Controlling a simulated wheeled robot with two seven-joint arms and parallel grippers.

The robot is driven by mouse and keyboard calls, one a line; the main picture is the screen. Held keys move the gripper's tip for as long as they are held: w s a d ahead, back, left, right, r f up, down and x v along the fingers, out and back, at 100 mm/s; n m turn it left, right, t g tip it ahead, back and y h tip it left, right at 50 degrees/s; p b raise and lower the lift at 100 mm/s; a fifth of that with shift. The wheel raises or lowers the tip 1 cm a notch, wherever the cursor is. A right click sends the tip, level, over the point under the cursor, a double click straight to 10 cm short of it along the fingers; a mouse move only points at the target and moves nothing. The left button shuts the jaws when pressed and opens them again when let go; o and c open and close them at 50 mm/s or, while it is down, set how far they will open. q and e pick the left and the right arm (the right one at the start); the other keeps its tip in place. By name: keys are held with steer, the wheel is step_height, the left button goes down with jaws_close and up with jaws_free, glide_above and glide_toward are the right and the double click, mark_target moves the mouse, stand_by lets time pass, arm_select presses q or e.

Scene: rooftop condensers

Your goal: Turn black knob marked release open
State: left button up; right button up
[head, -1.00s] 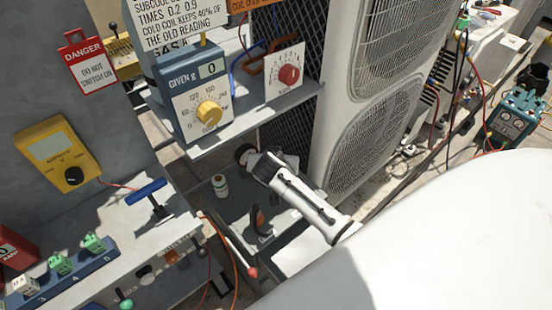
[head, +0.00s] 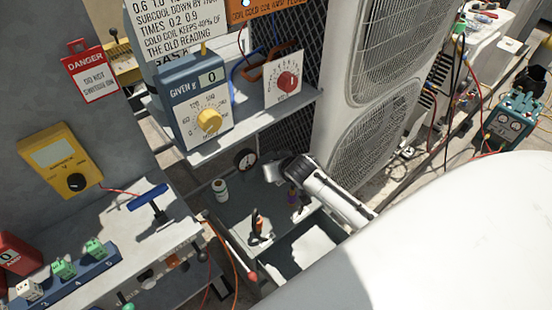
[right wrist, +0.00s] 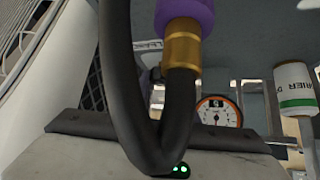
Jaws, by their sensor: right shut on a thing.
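I cannot make out a black knob marked release or its lettering. A yellow meter (head: 60,158) at the left bears a black knob (head: 77,182). My right gripper (head: 266,171) is low over the grey tray (head: 232,212), just right of a round gauge (head: 246,159). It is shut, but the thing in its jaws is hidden. In the right wrist view, a black hose (right wrist: 125,90) loops close to the camera, ending in a brass collar (right wrist: 182,45) and a purple fitting (right wrist: 183,14). The gauge (right wrist: 217,111) shows behind. My left gripper is not in view.
A white-and-green can (head: 220,189) stands in the tray left of my right gripper. A shelf (head: 255,122) with a blue dial box (head: 196,95) overhangs behind. The white fan unit (head: 345,130) stands at the back right.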

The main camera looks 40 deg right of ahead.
steer(key=n+y, duration=0.2)
steer(key=n, duration=0.1)
steer(key=shift+d, duration=0.4)
steer(key=shift+d+f+n+y+b, duration=0.15)
steer(key=shift+n+y+b, duration=0.55)
steer(key=shift+n+b, duration=0.1)
steer(key=n+y+b, duration=0.1)
steer(key=n+b, duration=0.1)
steer(key=b, duration=0.1)
steer(key=shift+y, duration=0.3)
steer(key=shift+n+y+b, duration=0.4)
steer(key=shift+n+b, duration=0.1)
steer(key=shift+b, duration=0.25)
steer(key=o, duration=1)
steer(key=shift+o, duration=0.2)
steer(key=shift+r, duration=0.2)
